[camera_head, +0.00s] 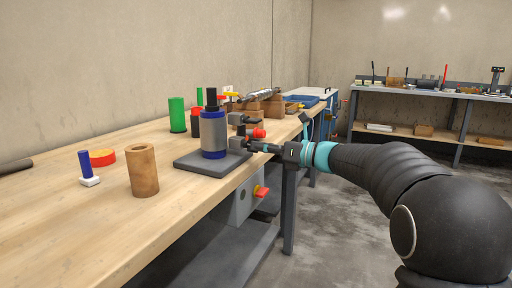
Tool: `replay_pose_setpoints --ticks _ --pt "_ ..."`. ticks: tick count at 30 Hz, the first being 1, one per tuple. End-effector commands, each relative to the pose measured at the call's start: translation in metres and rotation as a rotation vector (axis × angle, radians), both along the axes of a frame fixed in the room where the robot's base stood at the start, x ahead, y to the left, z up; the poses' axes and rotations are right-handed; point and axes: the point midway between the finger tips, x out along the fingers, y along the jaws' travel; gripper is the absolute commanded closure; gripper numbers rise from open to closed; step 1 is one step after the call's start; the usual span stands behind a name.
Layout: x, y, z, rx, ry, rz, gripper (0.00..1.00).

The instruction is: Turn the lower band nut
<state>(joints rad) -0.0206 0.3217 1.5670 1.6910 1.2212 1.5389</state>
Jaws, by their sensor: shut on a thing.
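A grey cylinder (213,133) with blue bands and a black top stands upright on a dark grey base plate (190,164) near the table's front edge. A small dark block (237,142) sticks out low on its right side; another block (237,118) shows higher up. My gripper (254,146) reaches in from the right, level with the lower block, and is shut at it. The lower band nut is too small and covered by the jaws to make out clearly.
A red part (257,133) sits just behind my gripper. The table's left front is clear.

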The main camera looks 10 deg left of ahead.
Motion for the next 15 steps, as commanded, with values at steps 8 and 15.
replay_pose_setpoints --ticks 8,15 --pt "0.0001 -0.0014 -0.002 0.1 0.283 -0.002 1.0" --pt "0.0001 -0.0016 -0.0019 0.126 0.356 -0.003 1.0"
